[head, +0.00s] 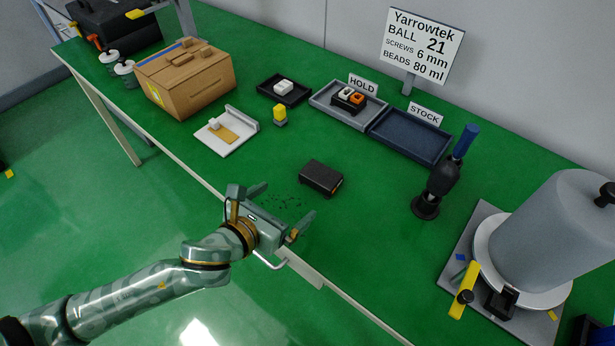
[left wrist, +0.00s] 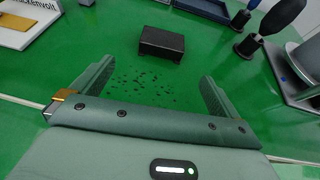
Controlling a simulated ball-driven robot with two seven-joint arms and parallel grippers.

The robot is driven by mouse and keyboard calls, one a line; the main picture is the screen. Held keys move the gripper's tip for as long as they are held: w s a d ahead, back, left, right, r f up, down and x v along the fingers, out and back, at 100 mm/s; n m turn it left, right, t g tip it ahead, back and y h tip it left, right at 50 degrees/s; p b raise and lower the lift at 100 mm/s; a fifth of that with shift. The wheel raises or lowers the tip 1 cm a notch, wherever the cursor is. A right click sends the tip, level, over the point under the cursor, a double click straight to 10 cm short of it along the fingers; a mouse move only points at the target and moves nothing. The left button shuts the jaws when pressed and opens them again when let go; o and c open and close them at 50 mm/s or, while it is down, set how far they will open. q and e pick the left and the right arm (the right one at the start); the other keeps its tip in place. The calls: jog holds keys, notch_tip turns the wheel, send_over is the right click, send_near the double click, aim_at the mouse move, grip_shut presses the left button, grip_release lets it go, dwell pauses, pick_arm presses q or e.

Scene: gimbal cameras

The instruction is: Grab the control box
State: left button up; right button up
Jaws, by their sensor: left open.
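A small black box (head: 321,178), which looks like the control box, lies flat on the green table with a bit of orange on its right side. It also shows in the left wrist view (left wrist: 162,44), ahead of the fingers and between their lines. My left gripper (head: 282,206) is open and empty, above the table's front edge, short of the box and not touching it. A small device with white and orange knobs (head: 349,98) sits in the grey HOLD tray (head: 327,109). My right gripper is not in view.
Dark specks (left wrist: 150,88) lie on the table between my fingers and the box. A black blower with a blue tip (head: 441,187) and a big grey cylinder (head: 548,235) stand right. A white plate (head: 226,132), cardboard box (head: 186,80) and STOCK tray (head: 411,137) stand farther back.

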aim_at(317, 178)
pick_arm(q)
jog(key=b+x, duration=0.3)
jog(key=x, duration=0.6)
jog(key=shift+w+d, duration=0.1)
jog(key=shift+d, duration=0.25)
jog(key=b+x, duration=0.2)
jog(key=x, duration=0.2)
jog(key=shift+w+d+f+b, duration=0.1)
jog(key=shift+w+f+b, duration=0.1)
jog(key=shift+b, duration=0.15)
jog(key=shift+w+d, duration=0.25)
jog(key=shift+w, duration=0.05)
jog(key=shift+r, duration=0.1)
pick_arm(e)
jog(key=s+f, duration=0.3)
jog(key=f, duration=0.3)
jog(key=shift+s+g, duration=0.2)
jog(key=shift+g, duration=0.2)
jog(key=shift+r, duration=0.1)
pick_arm(q)
jog(key=c, duration=1)
